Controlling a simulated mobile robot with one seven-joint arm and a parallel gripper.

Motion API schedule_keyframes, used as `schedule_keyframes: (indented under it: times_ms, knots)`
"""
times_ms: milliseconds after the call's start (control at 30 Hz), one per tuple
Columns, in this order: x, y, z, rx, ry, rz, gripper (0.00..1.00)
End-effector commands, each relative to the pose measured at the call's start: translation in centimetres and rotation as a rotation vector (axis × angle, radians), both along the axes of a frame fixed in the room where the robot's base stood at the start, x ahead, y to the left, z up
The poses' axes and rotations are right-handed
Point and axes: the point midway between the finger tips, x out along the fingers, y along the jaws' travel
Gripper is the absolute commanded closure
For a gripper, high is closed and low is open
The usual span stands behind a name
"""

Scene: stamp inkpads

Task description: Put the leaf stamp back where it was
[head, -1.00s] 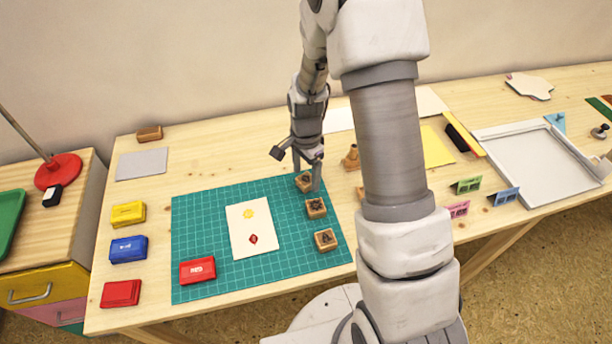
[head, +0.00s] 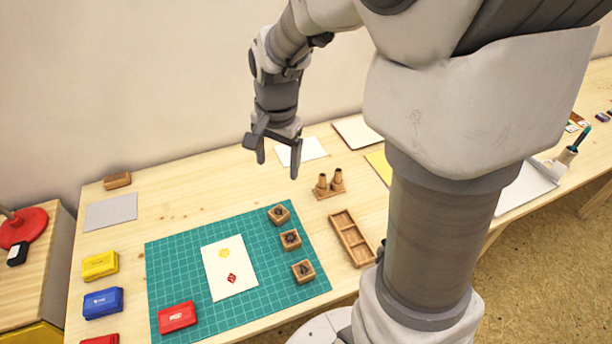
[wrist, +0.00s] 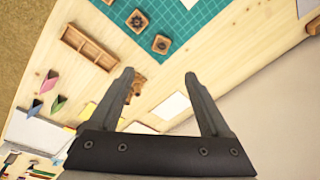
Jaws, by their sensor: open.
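Three square wooden stamps stand on the green cutting mat (head: 195,255), in a column along its right side: a far one (head: 278,214), a middle one (head: 290,239) and a near one (head: 303,271). Each has a dark motif on top, too small to tell which is the leaf. Two stamps also show in the wrist view, one (wrist: 137,20) and another (wrist: 161,44). My gripper (head: 278,168) is open and empty, raised above the table beyond the far stamp. Its spread fingers (wrist: 159,76) hold nothing in the wrist view.
A wooden compartment tray (head: 350,238) lies right of the mat, and a stand with two wooden handled pieces (head: 328,184) behind it. A card (head: 230,270) with yellow and red prints and a red inkpad (head: 177,317) lie on the mat. Yellow (head: 100,265) and blue (head: 103,302) inkpads stand left.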

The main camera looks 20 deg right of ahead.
Motion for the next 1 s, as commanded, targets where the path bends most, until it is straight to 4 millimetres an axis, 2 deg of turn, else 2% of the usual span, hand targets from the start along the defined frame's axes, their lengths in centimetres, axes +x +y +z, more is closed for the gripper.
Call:
schedule_keyframes:
  times_ms: [33, 100, 400, 600, 700, 833, 1000]
  knots:
    - [-1.0, 0.0, 1.6, -0.006, -0.033, 0.051, 0.19]
    - [-2.4, 0.0, 3.4, -0.019, -0.066, 0.132, 0.19]
    - [-9.1, 0.0, 9.1, -0.115, -0.215, 0.468, 0.19]
    - [-13.4, -0.1, 10.8, -0.205, -0.294, 0.67, 0.19]
    - [-15.0, -0.1, 11.1, -0.242, -0.319, 0.742, 0.19]
    - [-16.1, -0.1, 11.2, -0.272, -0.336, 0.799, 0.19]
    - [-16.4, -0.2, 11.2, -0.282, -0.34, 0.818, 0.19]
